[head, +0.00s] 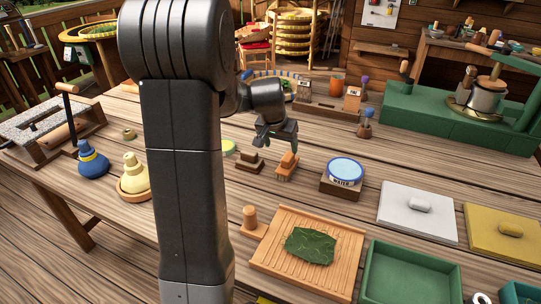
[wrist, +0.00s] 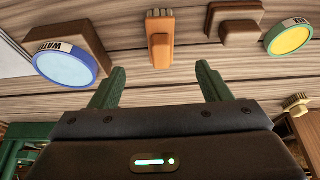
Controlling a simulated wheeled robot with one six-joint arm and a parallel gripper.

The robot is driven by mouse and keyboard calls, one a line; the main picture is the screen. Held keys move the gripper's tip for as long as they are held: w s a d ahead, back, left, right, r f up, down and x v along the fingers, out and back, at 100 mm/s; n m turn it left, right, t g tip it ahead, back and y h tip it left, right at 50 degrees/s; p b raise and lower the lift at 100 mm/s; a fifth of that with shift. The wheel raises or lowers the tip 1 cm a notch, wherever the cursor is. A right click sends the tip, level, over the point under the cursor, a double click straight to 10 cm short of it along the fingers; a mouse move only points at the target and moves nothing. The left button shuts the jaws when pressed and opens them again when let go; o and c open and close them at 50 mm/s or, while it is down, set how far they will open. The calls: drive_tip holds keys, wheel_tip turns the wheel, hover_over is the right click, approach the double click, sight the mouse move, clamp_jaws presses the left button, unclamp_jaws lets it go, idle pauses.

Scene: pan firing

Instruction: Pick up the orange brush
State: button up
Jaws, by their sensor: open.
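The orange brush (head: 287,167) lies on the wooden table, just right of and below my gripper in the head view. In the wrist view the orange brush (wrist: 160,45) shows at the top centre, beyond the fingertips and lined up between them. My gripper (head: 275,134) is open and empty, above the table behind the brush. In the wrist view my gripper (wrist: 160,82) shows its two green fingers spread apart, with bare table between them.
A ribbed wooden board (head: 275,258) with a green leaf-like piece lies in front. My arm hides part of the table's left side.

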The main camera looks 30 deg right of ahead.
sight(288, 158)
drive_tip(key=shift+m, duration=0.3)
drive_tip(key=x, duration=0.3)
drive_tip(key=d+x, duration=0.1)
drive_tip(key=x, duration=0.5)
drive_tip(key=shift+w+d, duration=0.3)
drive_tip(key=shift+w, duration=0.15)
drive_tip(key=shift+p+x, duration=0.7)
drive_tip(key=shift+x, duration=1.95)
drive_tip(key=shift+w+a, duration=0.1)
drive_tip(key=shift+w, duration=0.05)
